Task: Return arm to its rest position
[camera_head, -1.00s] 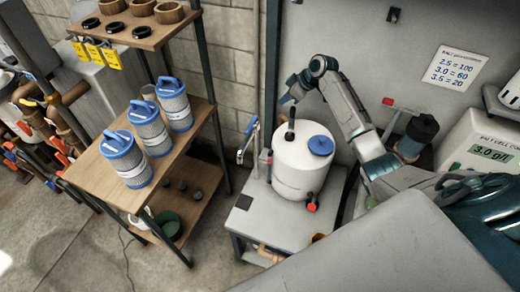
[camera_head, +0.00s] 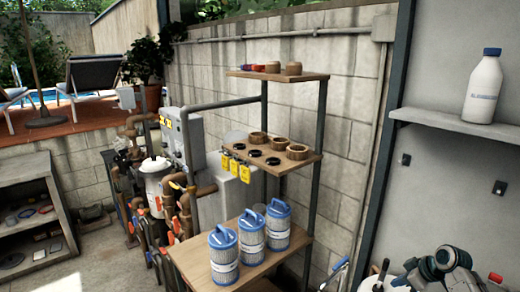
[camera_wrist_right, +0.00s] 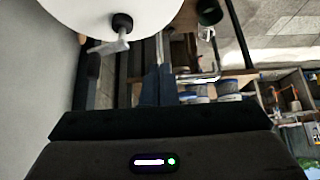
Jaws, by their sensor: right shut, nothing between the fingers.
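My right arm (camera_head: 455,268) shows at the bottom right of the head view, bent at the wrist. My right gripper (camera_head: 401,282) is at the lower edge there, partly cut off, beside the top of the white tank (camera_head: 372,284). It is shut and empty. In the right wrist view, its dark fingers (camera_wrist_right: 158,86) lie close together, below the white tank (camera_wrist_right: 105,12) with its black-capped tap. My left gripper is in neither view.
A wooden shelf rack (camera_head: 275,160) holds several blue-and-white filter cartridges (camera_head: 251,236), rings and yellow tags. Pipes and valves (camera_head: 180,205) stand left of it. A white bottle (camera_head: 484,88) stands on a wall shelf (camera_head: 455,124) at the right. A stone shelf unit (camera_head: 40,215) is far left.

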